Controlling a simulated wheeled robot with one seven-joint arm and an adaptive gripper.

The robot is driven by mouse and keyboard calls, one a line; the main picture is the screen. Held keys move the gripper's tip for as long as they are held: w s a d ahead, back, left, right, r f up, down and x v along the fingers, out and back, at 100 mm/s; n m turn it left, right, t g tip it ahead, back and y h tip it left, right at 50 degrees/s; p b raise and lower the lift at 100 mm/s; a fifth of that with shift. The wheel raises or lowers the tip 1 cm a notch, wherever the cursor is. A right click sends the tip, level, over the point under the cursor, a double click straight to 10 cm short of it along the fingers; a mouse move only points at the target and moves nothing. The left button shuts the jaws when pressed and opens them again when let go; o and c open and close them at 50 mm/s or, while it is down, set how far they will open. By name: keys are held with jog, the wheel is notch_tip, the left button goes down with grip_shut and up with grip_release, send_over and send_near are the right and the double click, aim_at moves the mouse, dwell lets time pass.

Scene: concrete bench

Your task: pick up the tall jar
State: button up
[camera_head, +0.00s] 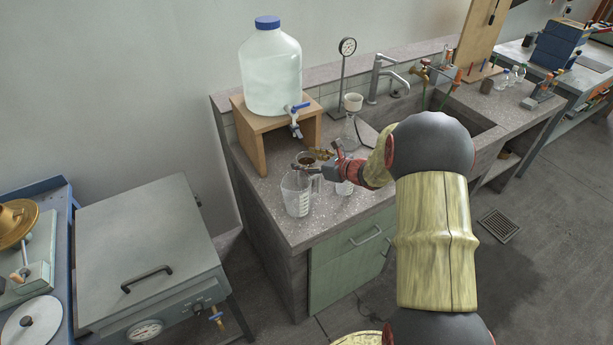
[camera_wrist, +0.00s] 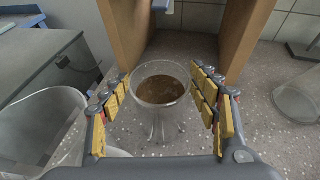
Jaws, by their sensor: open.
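A clear glass jar (camera_wrist: 162,118) with brown contents stands upright on the bench in the wrist view. I take it for the tall jar. It also shows in the head view (camera_head: 305,159), partly hidden by my gripper. My gripper (camera_wrist: 161,82) is open, with its yellow-padded fingers on either side of the jar. A narrow gap shows at each side, and I cannot tell whether either finger touches. In the head view, my gripper (camera_head: 318,160) reaches over the bench from the right.
A clear measuring jug (camera_head: 297,196) stands close by at the front left. Another clear vessel (camera_head: 345,185) is below my wrist. A wooden stand (camera_head: 252,140) with a large water bottle (camera_head: 270,75) is behind. A glass flask (camera_head: 352,130) stands near the sink.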

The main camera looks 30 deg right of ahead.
jog(key=shift+r, duration=0.1)
jog(key=c, duration=0.4)
jog(key=c, duration=1)
jog(key=shift+c, duration=0.3)
